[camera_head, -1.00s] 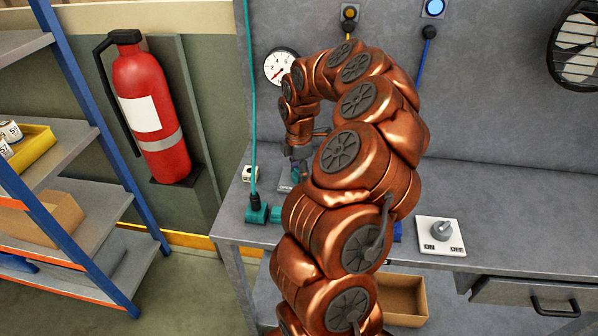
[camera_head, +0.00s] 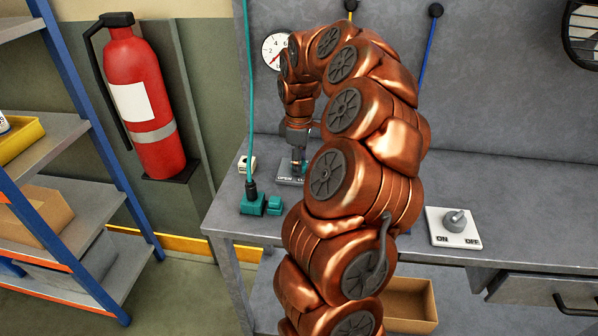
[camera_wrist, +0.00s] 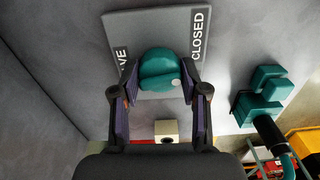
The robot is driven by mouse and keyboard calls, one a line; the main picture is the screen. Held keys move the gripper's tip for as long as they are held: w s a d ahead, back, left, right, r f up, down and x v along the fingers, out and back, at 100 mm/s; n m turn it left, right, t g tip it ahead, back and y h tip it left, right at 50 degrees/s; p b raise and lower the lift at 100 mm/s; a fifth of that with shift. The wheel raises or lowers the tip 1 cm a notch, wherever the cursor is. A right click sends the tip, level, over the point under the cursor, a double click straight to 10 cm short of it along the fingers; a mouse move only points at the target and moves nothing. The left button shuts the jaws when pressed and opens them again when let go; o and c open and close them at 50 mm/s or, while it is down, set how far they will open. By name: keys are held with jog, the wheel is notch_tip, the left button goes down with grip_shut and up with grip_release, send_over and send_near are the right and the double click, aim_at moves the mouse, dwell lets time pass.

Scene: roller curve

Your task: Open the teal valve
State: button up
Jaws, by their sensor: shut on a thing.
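The teal valve (camera_wrist: 158,68) is a round knob on a grey plate (camera_wrist: 125,30) in the wrist view. The plate bears the word CLOSED to the right of the knob and partly hidden letters ending in VE to its left. A small pale mark on the knob lies on the side toward CLOSED. My gripper (camera_wrist: 161,76) has one purple finger on each side of the knob and is shut on it. In the head view my gripper (camera_head: 298,158) points down at the labelled plate (camera_head: 287,180), and my copper arm hides part of it.
A teal connector block (camera_head: 253,205) with a teal cable stands left of the plate, and a small pale box (camera_head: 246,165) lies behind it. An ON/OFF switch (camera_head: 454,226) sits on the bench to the right. A fire extinguisher (camera_head: 142,100) and shelves (camera_head: 75,150) are at left.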

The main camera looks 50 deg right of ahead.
jog(key=m+b, duration=0.6)
jog(key=shift+f, duration=0.15)
jog(key=shift+m+b, duration=1.5)
jog(key=shift+m, duration=1)
jog(key=shift+r, duration=0.2)
jog(key=o, duration=1.1)
jog(key=shift+o, duration=0.2)
jog(key=shift+r, duration=0.15)
jog(key=shift+r, duration=3.6)
